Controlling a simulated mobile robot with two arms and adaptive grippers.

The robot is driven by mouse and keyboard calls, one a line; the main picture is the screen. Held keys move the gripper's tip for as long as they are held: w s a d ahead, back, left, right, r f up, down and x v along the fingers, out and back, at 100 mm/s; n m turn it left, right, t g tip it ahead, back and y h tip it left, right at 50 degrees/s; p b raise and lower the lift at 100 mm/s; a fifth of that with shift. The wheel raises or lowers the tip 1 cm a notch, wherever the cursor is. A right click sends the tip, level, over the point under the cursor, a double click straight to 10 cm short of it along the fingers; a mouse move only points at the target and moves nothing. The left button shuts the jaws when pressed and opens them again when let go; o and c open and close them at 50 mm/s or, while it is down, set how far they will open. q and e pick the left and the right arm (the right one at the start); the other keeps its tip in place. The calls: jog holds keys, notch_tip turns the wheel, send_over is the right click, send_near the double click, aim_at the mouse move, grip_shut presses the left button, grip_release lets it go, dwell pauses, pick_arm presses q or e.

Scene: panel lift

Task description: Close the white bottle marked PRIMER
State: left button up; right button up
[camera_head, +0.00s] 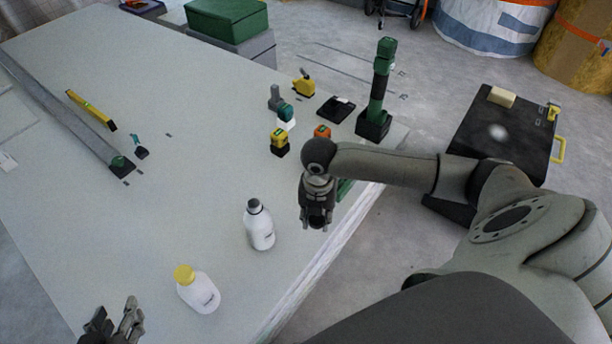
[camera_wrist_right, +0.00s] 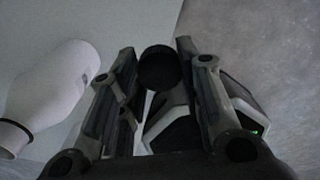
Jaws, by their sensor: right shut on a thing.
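A white bottle with a grey top (camera_head: 260,230) stands upright on the table, left of my right gripper. It shows at the left of the right wrist view (camera_wrist_right: 58,88), with a dark ring at its neck. A second white bottle with a yellow cap (camera_head: 199,294) stands nearer the front. Both labels are too small to read. My right gripper (camera_head: 317,222) is shut on a dark round thing, which looks like a black cap (camera_wrist_right: 158,68), above the table near its right edge. My left gripper (camera_head: 116,318) is open and empty at the bottom left, apart from the bottles.
The table (camera_head: 190,225) is clear around the bottles. Behind stand a yellow-and-black tool (camera_head: 279,141), a tape measure (camera_head: 304,86) and a tall green tool (camera_head: 380,80). A long grey rail (camera_head: 60,112) and a yellow level (camera_head: 91,110) lie at the left.

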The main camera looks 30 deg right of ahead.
pick_arm(q)
jog(key=s+a+f+g, duration=0.1)
jog(key=s+f+g, duration=0.2)
jog(key=s, duration=0.2)
jog(key=shift+a+f+y+p, duration=0.25)
jog(key=shift+a+y+p, duration=0.15)
jog(key=shift+p, duration=0.05)
pick_arm(e)
jog(key=shift+s+d+r, duration=0.25)
jog(key=shift+s+r, duration=0.15)
jog(key=shift+s, duration=0.4)
jog(key=shift+s+d+r, duration=0.2)
jog(key=shift+s+r, duration=0.15)
jog(key=shift+s, duration=0.4)
